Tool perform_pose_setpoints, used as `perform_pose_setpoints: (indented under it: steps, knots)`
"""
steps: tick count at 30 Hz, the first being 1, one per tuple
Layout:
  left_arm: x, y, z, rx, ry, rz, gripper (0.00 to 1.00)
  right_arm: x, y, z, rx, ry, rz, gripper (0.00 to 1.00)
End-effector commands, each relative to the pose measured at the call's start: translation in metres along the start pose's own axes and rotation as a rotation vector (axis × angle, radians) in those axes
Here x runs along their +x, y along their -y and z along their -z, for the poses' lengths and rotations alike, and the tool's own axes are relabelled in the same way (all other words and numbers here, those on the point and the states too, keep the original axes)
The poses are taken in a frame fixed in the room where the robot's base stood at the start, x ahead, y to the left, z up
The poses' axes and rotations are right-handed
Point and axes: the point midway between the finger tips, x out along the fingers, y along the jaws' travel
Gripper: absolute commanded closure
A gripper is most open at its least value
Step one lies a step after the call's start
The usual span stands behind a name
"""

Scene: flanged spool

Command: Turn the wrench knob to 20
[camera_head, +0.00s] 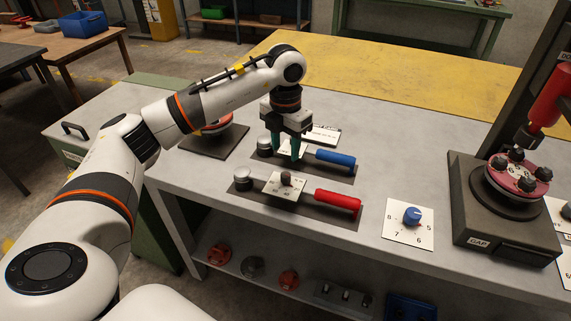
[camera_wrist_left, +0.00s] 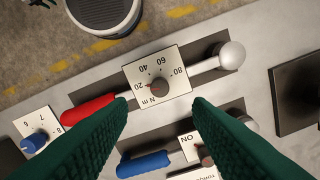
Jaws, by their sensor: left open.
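The wrench with the red handle (camera_head: 336,200) lies on a dark mat on the bench. Its white dial plate (camera_head: 270,188) carries a small dark knob (camera_head: 286,178). In the left wrist view the plate (camera_wrist_left: 177,64) reads 20, 40, 60, 80 and N m around the dark knob (camera_wrist_left: 158,87). A small red mark shows on the knob's side near 20, but the exact setting is too small to tell. My left gripper (camera_head: 287,153) points down, open and empty, behind this knob, near the blue-handled wrench. The knob lies between its green fingers in the wrist view, apart from them.
A blue-handled wrench (camera_head: 335,158) lies just behind. A blue knob (camera_head: 412,215) sits on a numbered plate to the right. A dark stand with a red flanged spool (camera_head: 517,178) is at the far right. Bare bench lies in front of the red-handled wrench.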

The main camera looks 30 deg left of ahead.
Motion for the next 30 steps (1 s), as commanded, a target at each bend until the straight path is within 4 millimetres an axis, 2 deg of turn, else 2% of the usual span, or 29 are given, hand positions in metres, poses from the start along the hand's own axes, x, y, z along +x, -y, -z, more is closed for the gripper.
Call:
perform_pose_setpoints:
  steps: [3, 9, 26, 28, 30]
  knots:
    - [-0.020, 0.000, 0.001, 0.001, -0.004, 0.000, 0.54, 0.005, 0.000, 0.000, 0.000, 0.000, 0.000, 0.64]
    - [-0.036, 0.000, 0.000, 0.000, -0.001, 0.000, 0.54, 0.007, 0.000, 0.001, 0.000, 0.000, 0.000, 0.64]
    - [-0.037, -0.001, 0.000, 0.001, 0.000, -0.002, 0.54, 0.006, 0.000, 0.001, 0.000, 0.000, 0.000, 0.64]
    - [-0.034, -0.007, 0.002, 0.015, -0.007, -0.022, 0.54, 0.006, 0.000, 0.001, 0.000, 0.000, 0.000, 0.64]
    - [-0.025, -0.025, 0.005, 0.050, -0.027, -0.078, 0.54, 0.006, 0.000, 0.001, 0.000, 0.000, 0.000, 0.64]
